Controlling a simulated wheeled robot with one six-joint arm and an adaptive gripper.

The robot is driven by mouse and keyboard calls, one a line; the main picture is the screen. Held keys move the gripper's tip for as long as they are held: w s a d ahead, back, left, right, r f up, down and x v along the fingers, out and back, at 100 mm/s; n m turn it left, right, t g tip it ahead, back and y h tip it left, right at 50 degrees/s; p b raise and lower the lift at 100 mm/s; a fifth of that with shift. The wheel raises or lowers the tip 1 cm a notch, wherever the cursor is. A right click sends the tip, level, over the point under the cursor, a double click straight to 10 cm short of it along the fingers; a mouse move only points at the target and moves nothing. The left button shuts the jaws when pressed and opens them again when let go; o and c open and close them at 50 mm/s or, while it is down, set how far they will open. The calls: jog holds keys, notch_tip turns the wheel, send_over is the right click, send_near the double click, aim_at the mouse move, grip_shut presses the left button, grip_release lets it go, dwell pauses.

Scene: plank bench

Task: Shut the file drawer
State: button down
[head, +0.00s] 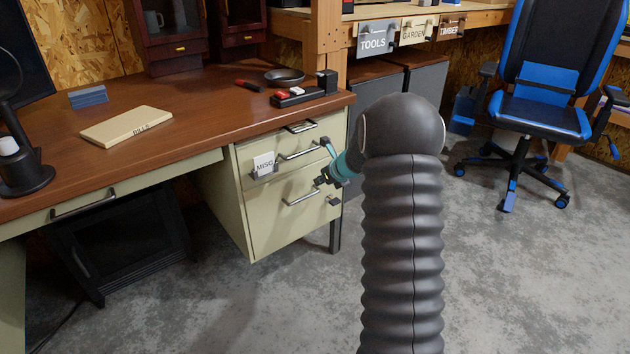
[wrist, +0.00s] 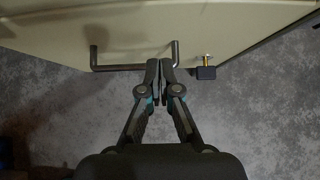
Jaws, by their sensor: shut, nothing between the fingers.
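The file drawer (head: 285,220) is the deep cream bottom drawer of the desk pedestal, with a grey bar handle (head: 302,197). Its front looks about in line with the pedestal; I cannot tell whether a small gap remains. My gripper (head: 322,181) is in front of it, near the handle's right end. In the wrist view, the drawer front (wrist: 215,22) fills the top and the handle (wrist: 118,68) runs across it. My gripper (wrist: 161,64) is shut and empty, its tips close to the handle's right end. I cannot tell if they touch.
A small dark block on a brass pin (wrist: 205,70) sticks out right of the handle. Above are shallower drawers, one labelled MISC (head: 264,165). The brown desktop (head: 190,112) overhangs them. A blue-black chair (head: 540,105) stands right; the concrete floor in front is clear.

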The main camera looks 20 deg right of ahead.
jog(key=v, duration=0.9)
jog(key=shift+s+d+r+p, duration=0.15)
jog(key=shift+s+r+p, duration=0.15)
jog(key=shift+p, duration=0.15)
jog(key=s+a+f+n+g+y, duration=0.15)
jog(key=s+a+n+g, duration=0.4)
jog(key=s+n, duration=0.8)
jog(key=s+a+r+n+h, duration=0.1)
jog(key=s+a+r+n, duration=0.3)
jog(key=s+n, duration=0.2)
jog(key=s+a+r+n+t+h, duration=0.1)
jog(key=s+a+r+n, duration=0.3)
jog(key=s+n, duration=0.3)
jog(key=s+a+r+n+t+h, duration=0.1)
jog(key=s+a+r+n, duration=0.3)
jog(key=s, duration=0.7)
jog(key=shift+s+a+r+n+h, duration=0.3)
jog(key=shift+a+n+h, duration=0.15)
jog(key=shift+a+n, duration=0.7)
